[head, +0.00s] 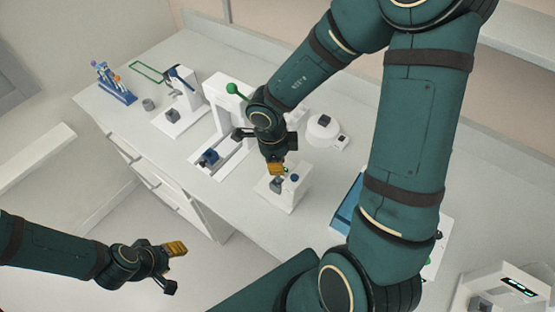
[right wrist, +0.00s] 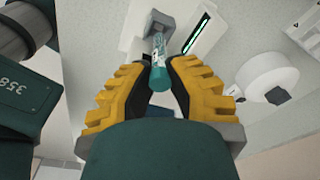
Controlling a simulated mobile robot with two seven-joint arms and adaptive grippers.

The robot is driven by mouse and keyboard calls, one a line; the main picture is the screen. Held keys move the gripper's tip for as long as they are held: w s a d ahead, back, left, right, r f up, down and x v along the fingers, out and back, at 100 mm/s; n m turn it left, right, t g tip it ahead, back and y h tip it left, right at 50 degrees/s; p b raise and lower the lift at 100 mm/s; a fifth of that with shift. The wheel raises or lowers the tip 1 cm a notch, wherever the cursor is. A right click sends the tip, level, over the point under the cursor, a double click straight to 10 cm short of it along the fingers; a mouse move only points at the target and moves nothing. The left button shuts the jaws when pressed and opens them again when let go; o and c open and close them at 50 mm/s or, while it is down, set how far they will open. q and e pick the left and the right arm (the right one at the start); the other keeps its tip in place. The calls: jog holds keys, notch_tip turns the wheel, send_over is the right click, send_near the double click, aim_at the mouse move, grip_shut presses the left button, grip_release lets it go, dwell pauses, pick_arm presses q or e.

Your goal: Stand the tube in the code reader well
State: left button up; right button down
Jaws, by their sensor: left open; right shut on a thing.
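The tube (right wrist: 160,72) has a teal cap and a label, and shows between the yellow fingers of my right gripper (right wrist: 161,68), which is shut on it. In the head view my right gripper (head: 276,168) is over the white code reader (head: 292,194). The grey well block (right wrist: 158,20) is just beyond the tube's far end in the right wrist view, beside a lit green strip (right wrist: 200,36). I cannot tell whether the tube's end is inside the well. My left gripper (head: 172,250) is open and empty, off the bench's front edge.
A white stand with a green-knobbed lever (head: 234,90) is left of the code reader. A round white device (head: 323,132) stands behind it to the right. A blue tube rack (head: 118,93) is at the far left. My right arm covers much of the bench's right side.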

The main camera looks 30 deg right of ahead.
dwell(0.4)
jog(key=shift+f+p, duration=0.15)
jog(key=shift+p, duration=0.3)
jog(key=shift+f, duration=1.3)
dwell(0.3)
jog(key=c, duration=0.9)
grip_release()
jog(key=shift+s+f, duration=0.1)
jog(key=shift+s, duration=0.05)
jog(key=r, duration=0.8)
jog(key=w+a+r, duration=0.1)
jog(key=r, duration=0.3)
jog(key=shift+r, duration=0.1)
